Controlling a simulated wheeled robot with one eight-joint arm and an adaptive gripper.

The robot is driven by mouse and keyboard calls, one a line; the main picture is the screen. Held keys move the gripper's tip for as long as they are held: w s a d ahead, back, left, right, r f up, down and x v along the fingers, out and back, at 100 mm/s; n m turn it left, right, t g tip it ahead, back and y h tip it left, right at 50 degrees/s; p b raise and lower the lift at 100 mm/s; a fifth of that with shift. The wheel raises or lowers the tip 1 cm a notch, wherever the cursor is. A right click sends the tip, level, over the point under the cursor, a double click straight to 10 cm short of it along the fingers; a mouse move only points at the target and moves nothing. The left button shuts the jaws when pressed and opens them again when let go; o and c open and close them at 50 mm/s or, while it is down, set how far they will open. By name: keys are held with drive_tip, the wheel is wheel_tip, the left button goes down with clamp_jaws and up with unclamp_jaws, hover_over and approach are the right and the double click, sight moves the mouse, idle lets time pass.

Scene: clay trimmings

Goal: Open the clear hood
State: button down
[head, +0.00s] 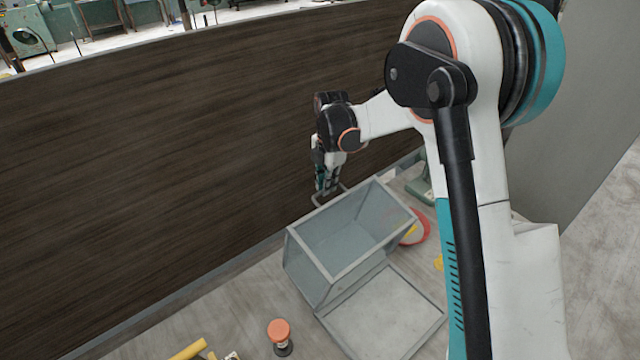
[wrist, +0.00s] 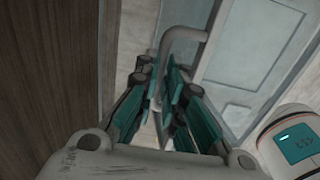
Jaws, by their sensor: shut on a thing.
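The clear hood (head: 317,267) is a see-through box with a grey frame. In the head view it stands tipped up and back from its flat, pale base (head: 385,312), which lies uncovered in front of it. The hood's grey handle (head: 319,203) is on its far side, by the dark panel. My gripper (head: 327,191) reaches down to that handle. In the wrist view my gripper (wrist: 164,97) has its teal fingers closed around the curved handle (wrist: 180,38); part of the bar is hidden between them. A clear pane and frame of the hood (wrist: 252,55) show on the right.
A tall dark wooden panel (head: 150,150) runs close behind my gripper. An orange-topped stamp-like object (head: 279,330) and a yellow piece (head: 188,350) lie at the front. A red and yellow round thing (head: 418,230) and a green object (head: 420,187) are right of the hood.

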drive_tip(key=shift+s+d+r+t+y+b, duration=0.1)
drive_tip(key=shift+s+d+r+t+y, duration=0.15)
drive_tip(key=shift+s, duration=0.2)
drive_tip(key=shift+s+d+r+t+b, duration=0.1)
drive_tip(key=shift+s+d+r, duration=0.1)
drive_tip(key=shift+s+d, duration=0.25)
drive_tip(key=shift+s+d+r+t+y+b, duration=0.1)
drive_tip(key=shift+s+d+r+t+y, duration=0.1)
drive_tip(key=shift+s, duration=0.3)
drive_tip(key=c, duration=1.7)
unclamp_jaws()
drive_tip(key=r, duration=0.8)
drive_tip(key=s+d+r, duration=0.1)
drive_tip(key=r, duration=0.2)
drive_tip(key=shift+s+r, duration=0.1)
drive_tip(key=shift+r, duration=0.3)
